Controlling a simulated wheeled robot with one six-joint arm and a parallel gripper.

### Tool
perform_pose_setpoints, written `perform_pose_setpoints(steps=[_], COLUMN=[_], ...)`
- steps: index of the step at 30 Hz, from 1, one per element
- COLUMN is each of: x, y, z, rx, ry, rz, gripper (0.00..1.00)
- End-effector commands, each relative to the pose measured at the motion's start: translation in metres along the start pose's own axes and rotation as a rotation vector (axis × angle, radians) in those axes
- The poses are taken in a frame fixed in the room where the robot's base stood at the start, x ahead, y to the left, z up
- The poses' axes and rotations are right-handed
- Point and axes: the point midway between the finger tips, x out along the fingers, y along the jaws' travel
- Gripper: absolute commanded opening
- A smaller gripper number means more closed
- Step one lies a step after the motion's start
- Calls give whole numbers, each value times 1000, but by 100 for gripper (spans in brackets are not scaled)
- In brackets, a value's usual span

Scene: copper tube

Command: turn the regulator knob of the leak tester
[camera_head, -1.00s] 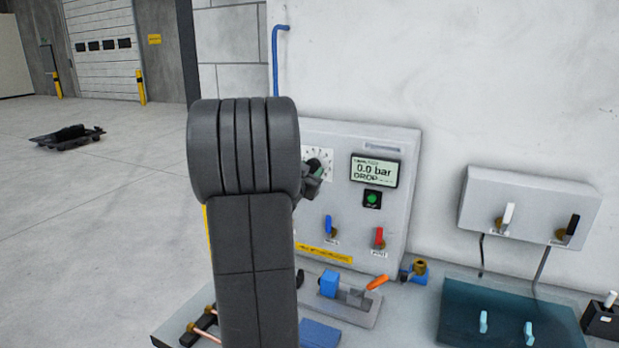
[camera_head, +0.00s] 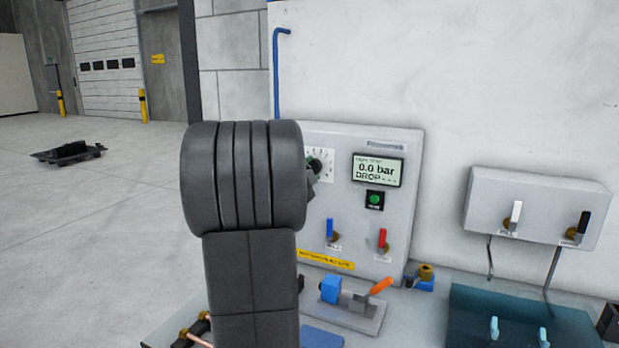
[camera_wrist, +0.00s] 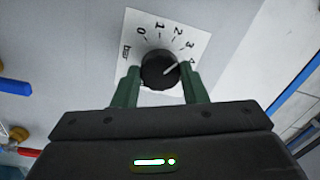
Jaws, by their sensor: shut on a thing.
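The regulator knob (camera_wrist: 158,70) is black and round with a white pointer line, on a white dial plate (camera_wrist: 142,25) marked 0 to 4 and "bar". In the wrist view the pointer is directed close to the 4. My gripper (camera_wrist: 160,74) has its green fingers on both sides of the knob and is shut on it. The leak tester (camera_head: 345,215) is a grey panel on the bench, and its display (camera_head: 377,170) reads 0.0 bar and DROP. In the head view my arm hides most of the gripper and part of the dial.
Below the dial are a blue lever (camera_head: 330,229) and a red lever (camera_head: 383,238). A blue and orange clamp fixture (camera_head: 345,298) stands on the bench in front. A grey box with white and black levers (camera_head: 535,200) hangs on the wall at right. Open floor lies left.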

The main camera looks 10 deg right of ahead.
Motion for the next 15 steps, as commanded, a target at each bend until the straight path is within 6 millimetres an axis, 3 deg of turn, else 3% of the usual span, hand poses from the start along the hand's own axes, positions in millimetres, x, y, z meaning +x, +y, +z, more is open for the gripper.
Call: perform_pose_setpoints(steps=[15], x=[0], y=[0], z=[0], rx=[214], ry=[14], rz=[2], gripper=[16])
